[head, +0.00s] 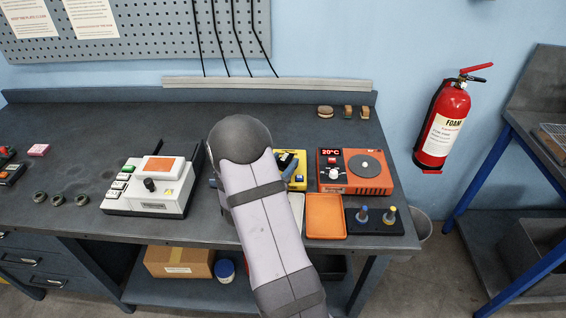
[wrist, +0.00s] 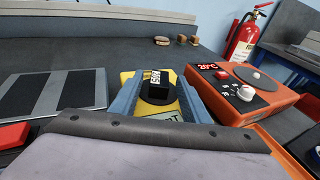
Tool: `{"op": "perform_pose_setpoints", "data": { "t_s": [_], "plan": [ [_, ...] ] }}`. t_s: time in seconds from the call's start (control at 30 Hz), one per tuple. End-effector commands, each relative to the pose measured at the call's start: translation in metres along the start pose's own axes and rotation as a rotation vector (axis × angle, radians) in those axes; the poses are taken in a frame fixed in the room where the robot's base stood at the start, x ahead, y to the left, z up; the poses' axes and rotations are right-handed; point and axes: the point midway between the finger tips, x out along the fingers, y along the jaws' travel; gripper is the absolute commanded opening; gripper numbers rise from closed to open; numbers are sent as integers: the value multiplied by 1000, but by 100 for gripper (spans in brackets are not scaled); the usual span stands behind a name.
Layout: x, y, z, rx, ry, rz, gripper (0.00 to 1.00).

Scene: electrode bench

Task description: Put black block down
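A black block (wrist: 160,76) with white lettering on its near face shows between the two blue-grey fingers of my gripper (wrist: 157,92) in the wrist view. A yellow device (wrist: 128,76) with a dark round part lies beneath and behind it. Whether the fingers touch the block, and whether the block rests on the device, I cannot tell. In the head view my forearm hides most of my gripper. The yellow device (head: 299,184) shows just right of the arm, with dark and blue-grey parts over it.
An orange device (head: 375,182) with a red display stands close right. An orange tray (head: 326,216) and a black holder (head: 361,223) with two small bottles lie in front of it. A white device (head: 150,202) stands left. The back of the bench is largely clear.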

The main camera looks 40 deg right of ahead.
Motion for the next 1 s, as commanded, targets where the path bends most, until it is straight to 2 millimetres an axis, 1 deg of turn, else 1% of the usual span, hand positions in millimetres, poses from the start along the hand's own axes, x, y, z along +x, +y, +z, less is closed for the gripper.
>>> {"op": "perform_pose_setpoints", "data": {
  "t_s": [0.23,0.37,0.47,0.57,0.8,1.0],
  "plan": [
    [0,0,1,0,0,0,42],
    [-1,0,4,0,0,0,42],
    [-10,1,2,0,0,3,42],
    [-24,1,1,0,0,4,42],
    [-68,2,1,1,-1,6,42],
    [-100,1,2,1,-1,5,42]
  ]
}}
